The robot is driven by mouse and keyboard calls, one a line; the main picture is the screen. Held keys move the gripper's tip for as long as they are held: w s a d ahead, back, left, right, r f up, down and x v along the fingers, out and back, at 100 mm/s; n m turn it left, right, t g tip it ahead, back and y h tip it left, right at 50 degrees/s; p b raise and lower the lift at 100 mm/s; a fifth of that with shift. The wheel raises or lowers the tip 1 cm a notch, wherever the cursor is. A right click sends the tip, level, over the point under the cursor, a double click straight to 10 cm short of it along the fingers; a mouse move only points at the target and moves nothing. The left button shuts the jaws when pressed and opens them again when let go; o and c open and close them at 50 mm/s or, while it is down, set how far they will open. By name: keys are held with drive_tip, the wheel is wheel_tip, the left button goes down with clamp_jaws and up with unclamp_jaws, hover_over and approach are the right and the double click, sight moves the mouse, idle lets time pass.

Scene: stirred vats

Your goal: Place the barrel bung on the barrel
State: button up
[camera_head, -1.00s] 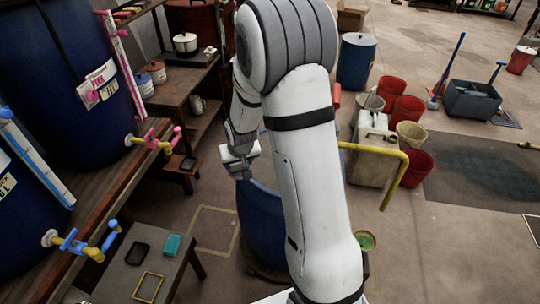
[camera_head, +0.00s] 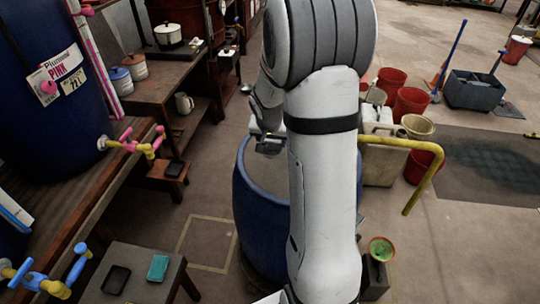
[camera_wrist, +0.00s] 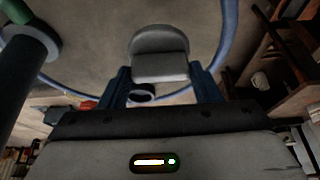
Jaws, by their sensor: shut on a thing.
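The blue barrel (camera_head: 250,222) stands upright behind my arm, which hides its right part. Its grey-brown top shows inside a blue rim. My gripper (camera_head: 268,146) is above the barrel's far side in the head view. In the wrist view my gripper (camera_wrist: 162,84) is shut on a grey, rounded bung (camera_wrist: 160,45), held between two dark blue fingers. The barrel's rim (camera_wrist: 227,35) curves around behind the bung there. A small dark round shape (camera_wrist: 140,94) shows just below the bung; I cannot tell whether it is a hole. The bung is too small to make out in the head view.
A yellow pipe (camera_head: 430,178) bends just right of my arm. A shelf with a white pot (camera_head: 168,36) and a bench with taps (camera_head: 140,143) stand left. A low stool (camera_head: 145,290) is front left. Red buckets (camera_head: 410,102) stand behind right.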

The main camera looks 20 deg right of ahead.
sight(271, 152)
drive_tip(key=shift+s+a+f+b, duration=0.1)
drive_tip(key=shift+f+b, duration=0.35)
drive_tip(key=shift+f, duration=2.3)
drive_tip(key=shift+f, duration=0.2)
drive_tip(key=o, duration=1)
drive_tip(key=shift+r, duration=0.1)
